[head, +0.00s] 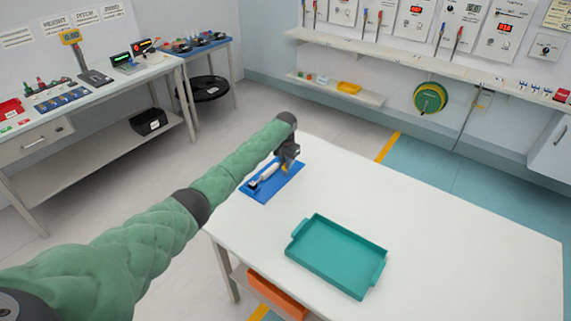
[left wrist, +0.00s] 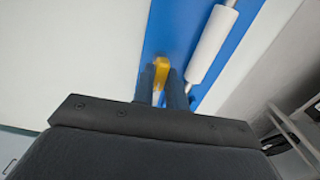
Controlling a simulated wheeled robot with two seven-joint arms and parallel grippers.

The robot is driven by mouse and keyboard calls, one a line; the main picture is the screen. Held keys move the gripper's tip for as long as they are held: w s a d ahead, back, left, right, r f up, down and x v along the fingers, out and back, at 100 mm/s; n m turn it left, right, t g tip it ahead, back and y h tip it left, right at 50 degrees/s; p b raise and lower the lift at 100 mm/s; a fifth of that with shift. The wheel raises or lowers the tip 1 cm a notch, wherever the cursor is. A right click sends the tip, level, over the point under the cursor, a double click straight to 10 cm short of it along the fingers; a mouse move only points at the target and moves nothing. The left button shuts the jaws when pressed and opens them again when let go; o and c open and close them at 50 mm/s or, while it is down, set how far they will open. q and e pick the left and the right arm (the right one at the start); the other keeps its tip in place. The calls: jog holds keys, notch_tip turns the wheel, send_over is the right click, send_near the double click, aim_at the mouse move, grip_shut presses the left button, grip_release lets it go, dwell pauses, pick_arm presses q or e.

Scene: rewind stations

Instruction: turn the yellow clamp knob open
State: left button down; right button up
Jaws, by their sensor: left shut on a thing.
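The yellow clamp knob (left wrist: 161,70) shows between the fingertips of my left gripper (left wrist: 163,80) in the left wrist view. The fingers are shut on it from both sides. In the head view my left gripper (head: 286,165) reaches down over the blue base plate (head: 264,195) near the table's far left edge, and a bit of yellow shows at its tips. A white roller (left wrist: 211,45) lies on the blue plate beside the knob. The wrist and fingers hide part of the knob. My right gripper is in neither view.
A teal tray (head: 337,257) stands on the white table (head: 450,240), in front of the blue plate. The table's right part is clear. An orange bin (head: 275,294) sits below the table. A bench (head: 100,85) with instruments stands at the left.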

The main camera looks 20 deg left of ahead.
pick_arm(q)
jog(key=shift+r+m, duration=0.1)
jog(key=shift+m, duration=0.2)
jog(key=c, duration=1.4)
grip_release()
jog(key=shift+c, duration=0.2)
